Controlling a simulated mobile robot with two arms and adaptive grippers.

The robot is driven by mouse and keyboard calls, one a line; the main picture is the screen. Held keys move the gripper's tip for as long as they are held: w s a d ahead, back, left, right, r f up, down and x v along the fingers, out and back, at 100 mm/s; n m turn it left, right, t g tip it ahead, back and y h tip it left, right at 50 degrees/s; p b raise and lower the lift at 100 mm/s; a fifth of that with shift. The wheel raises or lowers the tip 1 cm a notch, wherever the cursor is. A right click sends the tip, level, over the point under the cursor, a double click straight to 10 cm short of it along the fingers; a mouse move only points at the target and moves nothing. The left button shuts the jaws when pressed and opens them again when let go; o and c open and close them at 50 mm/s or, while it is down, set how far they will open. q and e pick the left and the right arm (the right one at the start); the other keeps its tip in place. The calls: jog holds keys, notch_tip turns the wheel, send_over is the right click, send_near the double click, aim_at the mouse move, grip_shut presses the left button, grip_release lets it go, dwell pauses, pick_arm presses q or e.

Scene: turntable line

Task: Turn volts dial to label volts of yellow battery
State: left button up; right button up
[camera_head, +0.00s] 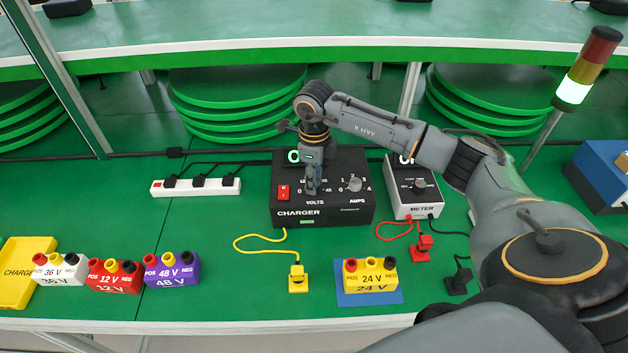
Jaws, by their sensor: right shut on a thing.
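The black charger (347,214) stands at the middle of the green table, with a red switch, a volts dial and an amps dial (354,184). My right gripper (312,188) points down at the charger's front and is shut on the volts dial, which it hides, so its pointer cannot be read. The yellow battery (371,275) is labelled 24 V and sits on a blue mat (345,298) in front of the charger. My left gripper is not in view.
White 36 V (60,270), red 12 V (115,278) and purple 48 V (172,271) batteries stand at left beside a yellow tray (22,295). A meter (411,205), yellow clamp (297,281), red clamp (421,254), black clamp (459,278) and power strip (195,187) surround the charger.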

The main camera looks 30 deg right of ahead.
jog(key=m, duration=0.3)
jog(key=shift+f+m+b, duration=0.1)
jog(key=shift+m+b, duration=0.2)
jog(key=shift+m, duration=1.6)
jog(key=o, duration=1.1)
jog(key=shift+o, duration=0.2)
